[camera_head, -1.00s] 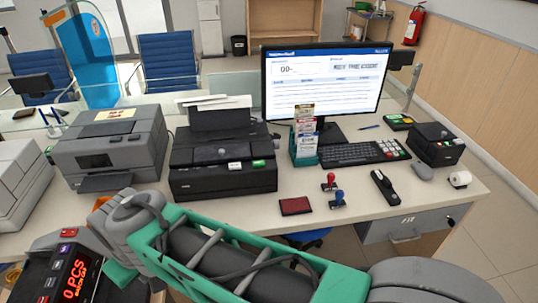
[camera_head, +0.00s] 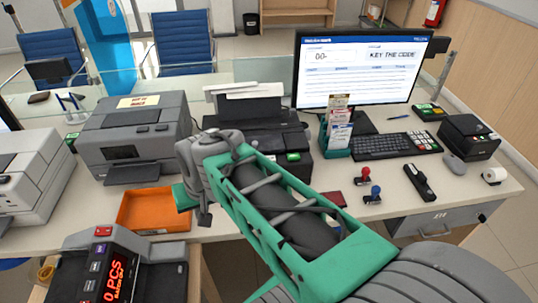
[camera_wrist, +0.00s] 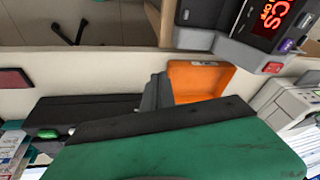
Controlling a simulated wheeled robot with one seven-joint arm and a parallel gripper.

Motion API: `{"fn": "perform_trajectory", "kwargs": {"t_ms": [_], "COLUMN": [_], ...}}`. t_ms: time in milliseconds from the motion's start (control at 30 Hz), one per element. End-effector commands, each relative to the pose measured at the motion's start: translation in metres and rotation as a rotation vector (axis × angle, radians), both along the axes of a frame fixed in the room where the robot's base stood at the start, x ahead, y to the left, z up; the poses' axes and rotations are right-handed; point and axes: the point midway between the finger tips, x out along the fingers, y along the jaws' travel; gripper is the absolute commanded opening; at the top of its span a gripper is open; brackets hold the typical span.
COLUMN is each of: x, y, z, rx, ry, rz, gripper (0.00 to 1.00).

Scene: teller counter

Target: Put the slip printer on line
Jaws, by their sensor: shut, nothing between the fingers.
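A black printer (camera_head: 235,108) with paper standing at its back is on the middle of the counter; it looks like the slip printer. A lit green button (camera_head: 293,157) shows on its front right, and my arm hides much of its front. In the wrist view the printer (camera_wrist: 90,108) and its green button (camera_wrist: 46,133) show at the left. My gripper (camera_head: 204,217) is in front of the printer's left side, shut and empty; its dark fingers (camera_wrist: 157,92) show in the wrist view beside the printer. The monitor (camera_head: 355,75) reads "KEY THE CODE" and "00-".
A grey printer (camera_head: 135,128) stands left of the black one. An orange tray (camera_head: 153,210) and a red-lit counting machine (camera_head: 117,272) are in front at left.

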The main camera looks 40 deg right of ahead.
Motion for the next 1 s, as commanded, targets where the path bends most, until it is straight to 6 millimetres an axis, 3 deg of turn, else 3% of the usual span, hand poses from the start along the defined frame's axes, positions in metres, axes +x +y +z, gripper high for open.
{"fn": "perform_trajectory", "kwargs": {"t_ms": [33, 100, 233, 300, 400, 500, 633, 1000], "x": [0.018, 0.044, 0.075, 0.079, 0.074, 0.067, 0.063, 0.063], "y": [-0.023, -0.06, -0.144, -0.189, -0.241, -0.274, -0.289, -0.289], "z": [0.019, 0.032, 0.049, 0.055, 0.062, 0.066, 0.067, 0.063], "rx": [0.069, 0.202, 0.494, 0.655, 0.858, 0.999, 1.076, 1.076], "ry": [-0.006, -0.034, -0.092, -0.123, -0.161, -0.186, -0.197, -0.196], "rz": [-0.165, -0.435, -0.939, -1.174, -1.434, -1.589, -1.662, -1.664], "gripper": [0.0, 0.0, 0.0, 0.0, 0.0, 0.0, 0.0, 0.0]}}
